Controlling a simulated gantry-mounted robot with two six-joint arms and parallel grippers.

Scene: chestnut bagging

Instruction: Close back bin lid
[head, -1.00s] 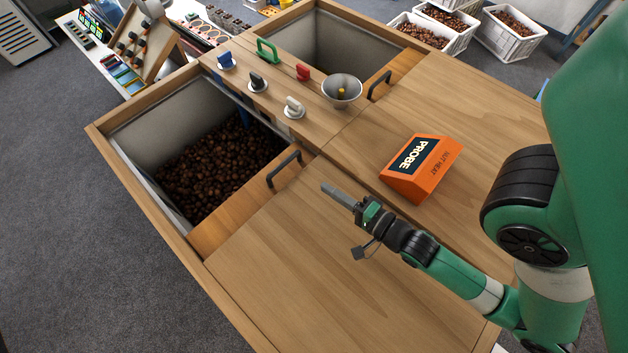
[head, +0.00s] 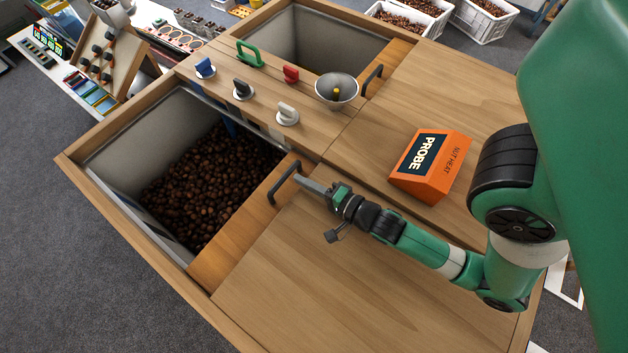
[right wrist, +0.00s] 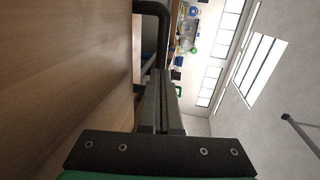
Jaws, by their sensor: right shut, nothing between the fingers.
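Two wooden sliding lids lie on the bench, each with a black handle; both are drawn back from open bins. The nearer lid (head: 310,265) has its handle (head: 283,182) at its left edge, beside a bin (head: 130,145) holding chestnuts. The farther lid (head: 450,85) has its handle (head: 372,80) beside the far bin (head: 300,35), whose bottom is hidden. My right gripper (head: 303,181) is shut and empty, its tips right by the nearer handle. The right wrist view shows the closed fingers (right wrist: 158,95) close to a black handle (right wrist: 152,30); contact cannot be told. My left gripper is out of view.
An orange probe box (head: 432,165) stands on the lid side. A grey bowl (head: 337,90) and green, red, blue, black and white knobs or handles stand on the strip between the bins. White crates (head: 480,22) of chestnuts are at the back right.

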